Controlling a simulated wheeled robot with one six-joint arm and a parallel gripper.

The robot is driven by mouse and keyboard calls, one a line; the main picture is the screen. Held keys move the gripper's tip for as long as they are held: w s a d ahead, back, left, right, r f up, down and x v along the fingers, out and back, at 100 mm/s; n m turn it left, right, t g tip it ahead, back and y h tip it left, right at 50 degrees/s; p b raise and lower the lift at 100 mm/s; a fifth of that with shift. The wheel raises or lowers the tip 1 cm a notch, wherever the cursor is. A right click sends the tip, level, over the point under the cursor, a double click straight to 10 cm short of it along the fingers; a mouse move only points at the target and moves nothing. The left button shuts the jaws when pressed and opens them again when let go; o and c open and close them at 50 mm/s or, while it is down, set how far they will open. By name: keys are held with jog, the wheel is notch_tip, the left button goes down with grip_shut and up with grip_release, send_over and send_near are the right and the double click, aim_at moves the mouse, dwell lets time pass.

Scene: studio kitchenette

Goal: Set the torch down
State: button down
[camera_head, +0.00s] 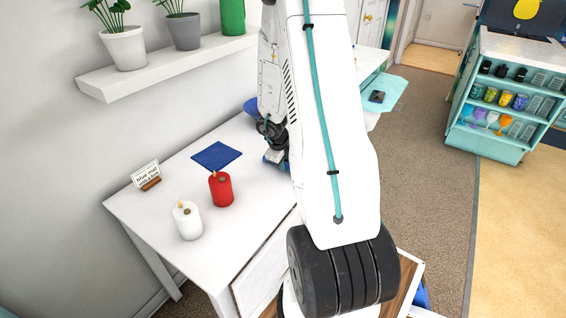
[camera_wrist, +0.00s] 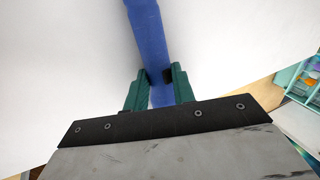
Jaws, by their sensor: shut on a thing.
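The torch is the long blue object (camera_wrist: 150,35) between my gripper's green fingers in the wrist view. My gripper (camera_wrist: 157,78) is shut on it, and it extends away from the fingers to the top edge over a white surface. In the head view my gripper (camera_head: 274,158) is low over the right part of the white table (camera_head: 245,225), largely hidden by my arm. I cannot tell whether the torch touches the table.
A blue mat (camera_head: 216,156) lies flat on the table, left of my gripper. A red candle (camera_head: 221,190), a white candle (camera_head: 187,221) and a small sign (camera_head: 146,175) stand nearby. A shelf (camera_head: 165,68) with potted plants hangs above.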

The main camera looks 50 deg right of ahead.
jog(key=c, duration=1.2)
grip_release()
jog(key=shift+f, duration=0.1)
jog(key=shift+o, duration=0.2)
